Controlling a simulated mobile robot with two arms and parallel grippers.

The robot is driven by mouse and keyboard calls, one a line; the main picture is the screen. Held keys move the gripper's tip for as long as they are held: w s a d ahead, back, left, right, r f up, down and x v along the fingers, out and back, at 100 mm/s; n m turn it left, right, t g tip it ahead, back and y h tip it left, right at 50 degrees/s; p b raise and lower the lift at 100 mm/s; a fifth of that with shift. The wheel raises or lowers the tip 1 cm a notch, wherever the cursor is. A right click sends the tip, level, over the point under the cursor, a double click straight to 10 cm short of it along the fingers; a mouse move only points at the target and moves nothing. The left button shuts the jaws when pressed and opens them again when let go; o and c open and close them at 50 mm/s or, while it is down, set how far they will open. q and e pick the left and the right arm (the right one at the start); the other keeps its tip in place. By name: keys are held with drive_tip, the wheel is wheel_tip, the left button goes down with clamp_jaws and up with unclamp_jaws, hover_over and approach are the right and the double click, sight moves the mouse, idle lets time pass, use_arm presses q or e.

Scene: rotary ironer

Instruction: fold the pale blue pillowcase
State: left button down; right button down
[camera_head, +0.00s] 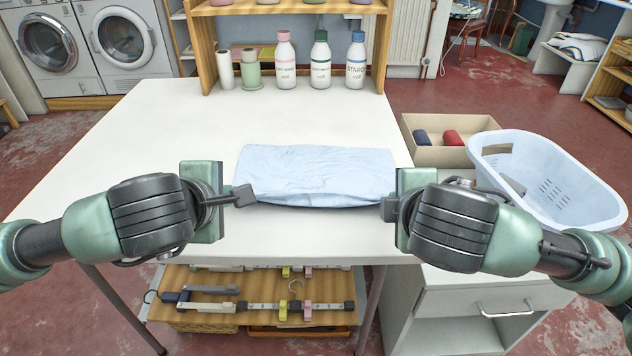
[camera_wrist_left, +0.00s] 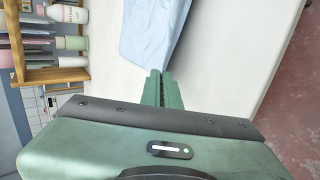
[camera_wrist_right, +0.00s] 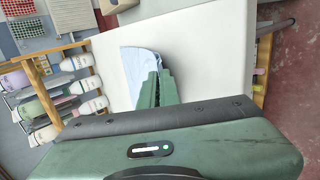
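The pale blue pillowcase (camera_head: 316,173) lies as a wrinkled rectangle on the white table (camera_head: 130,140). Its front edge bulges a little, with a shadow beneath it. My left gripper (camera_head: 244,196) is at its front left corner, fingers close together on the cloth. My right gripper (camera_head: 390,208) is at its front right corner, also with fingers close together on the cloth. The left wrist view shows the pillowcase (camera_wrist_left: 150,35) at the fingertips (camera_wrist_left: 157,75). The right wrist view shows the cloth (camera_wrist_right: 140,65) beside the fingertips (camera_wrist_right: 155,78). The exact pinch is partly hidden.
Right of the table are a cardboard box (camera_head: 430,150) and a pale blue laundry basket (camera_head: 545,175). The table's left part is clear. Hangers (camera_head: 290,305) lie on a lower shelf.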

use_arm(q)
drive_tip(key=shift+s+f+t, duration=0.3)
drive_tip(key=shift+s+f, duration=0.1)
drive_tip(key=shift+f, duration=0.1)
use_arm(e)
drive_tip(key=shift+s+f, duration=0.4)
drive_tip(key=shift+f, duration=0.15)
drive_tip(key=shift+t, duration=0.3)
use_arm(q)
drive_tip(key=c, duration=1.3)
unclamp_jaws()
use_arm(e)
drive_tip(key=c, duration=1.3)
unclamp_jaws()
use_arm(q)
drive_tip(key=r, duration=0.3)
drive_tip(key=s+r, duration=0.1)
drive_tip(key=r, duration=0.2)
drive_tip(key=s+r, duration=0.1)
drive_tip(key=r, duration=0.2)
use_arm(e)
drive_tip(key=r, duration=0.3)
drive_tip(key=s+r, duration=0.1)
drive_tip(key=r, duration=0.2)
drive_tip(key=s+r, duration=0.1)
drive_tip(key=r, duration=0.2)
